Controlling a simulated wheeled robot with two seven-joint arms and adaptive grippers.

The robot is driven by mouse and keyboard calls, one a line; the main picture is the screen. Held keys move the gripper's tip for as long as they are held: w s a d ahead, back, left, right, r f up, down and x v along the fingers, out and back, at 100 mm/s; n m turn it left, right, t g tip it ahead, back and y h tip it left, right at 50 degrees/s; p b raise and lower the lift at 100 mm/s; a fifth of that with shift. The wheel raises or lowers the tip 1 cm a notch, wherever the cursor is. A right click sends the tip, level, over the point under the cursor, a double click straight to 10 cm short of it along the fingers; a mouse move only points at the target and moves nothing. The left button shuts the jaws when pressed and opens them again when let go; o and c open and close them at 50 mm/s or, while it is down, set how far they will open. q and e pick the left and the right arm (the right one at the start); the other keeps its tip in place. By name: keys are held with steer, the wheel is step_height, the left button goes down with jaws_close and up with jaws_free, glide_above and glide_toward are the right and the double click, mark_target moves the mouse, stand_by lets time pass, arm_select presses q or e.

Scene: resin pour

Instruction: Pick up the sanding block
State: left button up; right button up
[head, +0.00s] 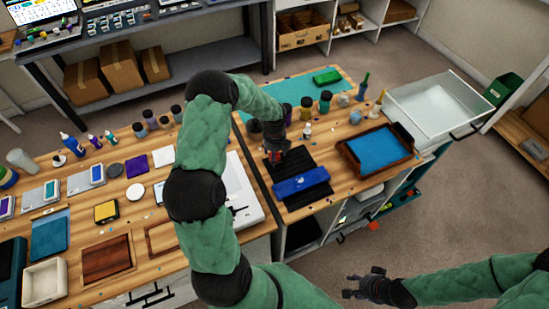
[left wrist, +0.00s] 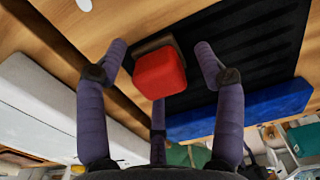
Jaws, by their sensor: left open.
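The sanding block appears to be the red block with a brown base (left wrist: 160,73), lying at the edge of a black ribbed mat (left wrist: 262,45). It also shows small in the head view (head: 275,157), partly hidden by my left gripper (head: 274,148). In the left wrist view my left gripper (left wrist: 160,60) is open, its fingers spread around the block with gaps on both sides. It does not grip the block. My right gripper (head: 366,286) is off the table at the lower right, fingers apart and empty.
A blue bar-shaped object (head: 301,182) lies on the mat close to the block. A wooden tray with a blue inside (head: 347,152) is to the right. A white device (head: 238,190) is to the left.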

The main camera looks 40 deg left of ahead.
arm_select(q)
steer(key=shift+r, duration=0.1)
steer(key=c, duration=1.3)
steer(key=shift+r, duration=0.55)
step_height(320, 180, up, 2)
steer(key=shift+r+p, duration=0.2)
steer(key=shift+p, duration=0.1)
steer(key=s+d+r, duration=0.2)
steer(key=d+r, duration=0.1)
steer(key=d, duration=0.1)
steer(key=s+d+r+p, duration=0.1)
steer(key=s+d+r, duration=0.2)
steer(key=d, duration=0.1)
steer(key=s+d+r, duration=0.2)
steer(key=d+r, duration=0.1)
steer(key=d, duration=0.1)
steer(key=shift+s+r, duration=0.2)
steer(key=shift+r, duration=0.05)
